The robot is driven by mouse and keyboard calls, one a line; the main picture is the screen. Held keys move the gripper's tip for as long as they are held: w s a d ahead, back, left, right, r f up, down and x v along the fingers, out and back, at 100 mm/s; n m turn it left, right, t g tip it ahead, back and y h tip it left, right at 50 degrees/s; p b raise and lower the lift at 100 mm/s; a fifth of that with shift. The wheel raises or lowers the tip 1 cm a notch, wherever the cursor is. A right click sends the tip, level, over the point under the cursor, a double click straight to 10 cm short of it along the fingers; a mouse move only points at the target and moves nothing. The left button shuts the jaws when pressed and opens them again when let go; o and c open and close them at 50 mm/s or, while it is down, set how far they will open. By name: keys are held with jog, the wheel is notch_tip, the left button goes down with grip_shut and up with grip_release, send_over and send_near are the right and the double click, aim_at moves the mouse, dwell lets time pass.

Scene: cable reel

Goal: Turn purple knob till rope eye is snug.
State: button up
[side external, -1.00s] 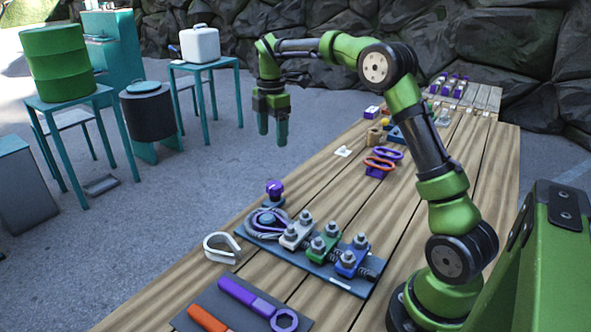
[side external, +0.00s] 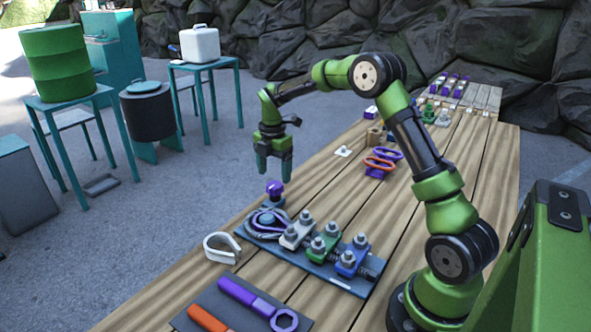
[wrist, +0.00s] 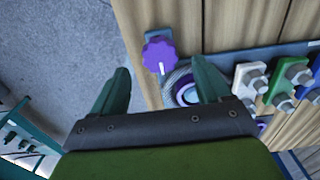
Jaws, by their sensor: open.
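The purple knob (side external: 274,188) stands on a small blue base at the table's left edge. In the wrist view the knob (wrist: 159,54) is scalloped, with a white mark on its lower side. My gripper (side external: 274,180) is open and points down just above the knob. The grey rope eye (side external: 266,223) loops round a blue-topped post on the blue plate (side external: 322,281). In the wrist view one finger partly hides the rope eye (wrist: 177,84).
White, green and blue clamps (side external: 323,244) with grey nuts stand right of the rope eye. A cream hook-shaped piece (side external: 221,247) and a purple wrench (side external: 257,304) lie in front. Orange and purple handles (side external: 380,163) stand farther back. Open floor lies left of the table.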

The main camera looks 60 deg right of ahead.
aim_at(275, 185)
jog(key=shift+f, duration=1.95)
jog(key=c, duration=1)
